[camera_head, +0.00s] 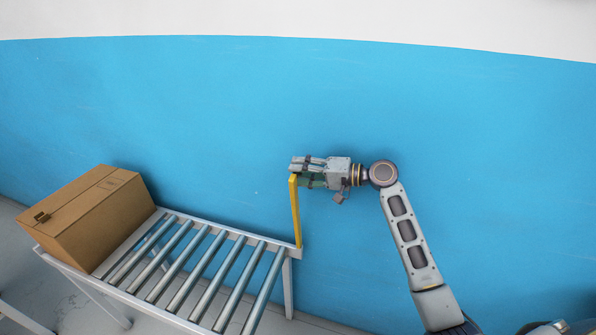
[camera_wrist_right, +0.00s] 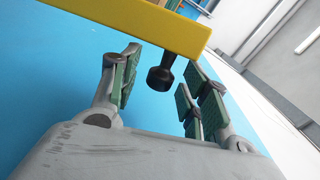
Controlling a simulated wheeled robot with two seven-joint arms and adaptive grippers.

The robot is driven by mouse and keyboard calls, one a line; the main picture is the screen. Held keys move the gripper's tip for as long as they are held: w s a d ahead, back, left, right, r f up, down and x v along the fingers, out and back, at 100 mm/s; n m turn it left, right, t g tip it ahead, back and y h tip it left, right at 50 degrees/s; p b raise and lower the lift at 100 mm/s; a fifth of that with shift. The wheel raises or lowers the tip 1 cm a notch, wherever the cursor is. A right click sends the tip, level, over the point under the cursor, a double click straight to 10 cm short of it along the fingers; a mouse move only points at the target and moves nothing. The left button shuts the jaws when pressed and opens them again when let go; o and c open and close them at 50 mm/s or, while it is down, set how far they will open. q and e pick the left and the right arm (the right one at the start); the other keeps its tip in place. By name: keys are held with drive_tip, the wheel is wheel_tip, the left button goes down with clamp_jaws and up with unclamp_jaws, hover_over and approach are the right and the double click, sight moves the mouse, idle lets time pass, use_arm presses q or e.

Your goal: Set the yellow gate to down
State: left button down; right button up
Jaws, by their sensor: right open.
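The yellow gate (camera_head: 295,212) stands raised at the right end of the roller conveyor in the head view. In the right wrist view the yellow bar (camera_wrist_right: 140,22) crosses the top, with a black knob (camera_wrist_right: 159,77) sticking out from it. My right gripper (camera_head: 296,172) is at the top of the gate. In the wrist view the right gripper's green-padded fingers (camera_wrist_right: 158,95) are apart, one on each side of the knob, and I see no contact with it. My left gripper is not in view.
The roller conveyor (camera_head: 240,234) slopes across the lower left of the head view. A closed cardboard box (camera_head: 85,215) sits on its left end. A blue wall (camera_head: 480,150) stands behind. The space right of the gate is free apart from my right arm.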

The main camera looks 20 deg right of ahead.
drive_tip(key=shift+w+a+f, duration=0.1)
drive_tip(key=shift+w+a, duration=0.2)
drive_tip(key=shift+a, duration=0.15)
drive_tip(key=shift+c, duration=0.3)
clamp_jaws()
